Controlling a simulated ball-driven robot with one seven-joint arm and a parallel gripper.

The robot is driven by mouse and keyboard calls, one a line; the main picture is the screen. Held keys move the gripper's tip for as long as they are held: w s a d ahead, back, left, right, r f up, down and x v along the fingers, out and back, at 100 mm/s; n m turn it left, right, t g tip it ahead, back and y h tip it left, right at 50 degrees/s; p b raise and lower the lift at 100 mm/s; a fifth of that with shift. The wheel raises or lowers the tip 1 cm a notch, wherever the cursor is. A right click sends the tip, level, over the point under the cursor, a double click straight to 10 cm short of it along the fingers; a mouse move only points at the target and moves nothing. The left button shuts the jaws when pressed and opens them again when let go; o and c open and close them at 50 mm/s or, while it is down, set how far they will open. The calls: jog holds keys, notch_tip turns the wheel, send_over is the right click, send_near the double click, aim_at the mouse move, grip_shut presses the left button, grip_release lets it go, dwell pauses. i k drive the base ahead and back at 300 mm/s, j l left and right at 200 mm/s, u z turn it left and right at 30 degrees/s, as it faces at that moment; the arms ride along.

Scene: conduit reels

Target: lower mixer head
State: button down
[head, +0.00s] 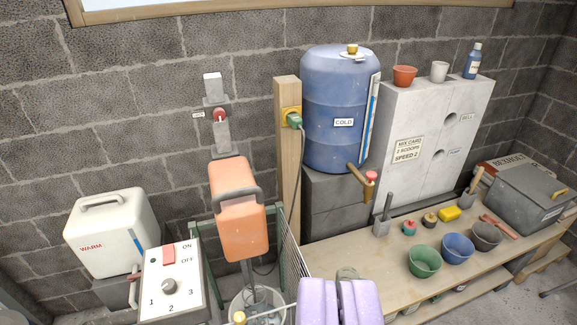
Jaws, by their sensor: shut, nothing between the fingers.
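The mixer head (240,232) is an orange box with a dark grey handle (237,194) across its front, left of centre. A grey shaft runs down from it to a paddle (257,299) that shows within the rim of a pale bucket (235,308). How deep the paddle sits is unclear. My gripper (339,290), with two purple fingers, is at the bottom edge, right of the bucket and below the head. It is shut and empty, apart from the handle.
A control box (172,280) with a red switch and dial stands left, before a white WARM container (112,232). A blue COLD barrel (335,95) stands behind. The bench (395,262) at right holds coloured bowls and tools. A green frame (287,228) stands beside the mixer.

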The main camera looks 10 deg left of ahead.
aim_at(237, 204)
jog(key=i+j, duration=0.2)
jog(key=i, duration=0.25)
jog(key=i+j+u, duration=0.1)
jog(key=i+j, duration=0.15)
jog(key=i, duration=0.15)
jog(key=i+j+u, duration=0.1)
jog(key=i, duration=0.35)
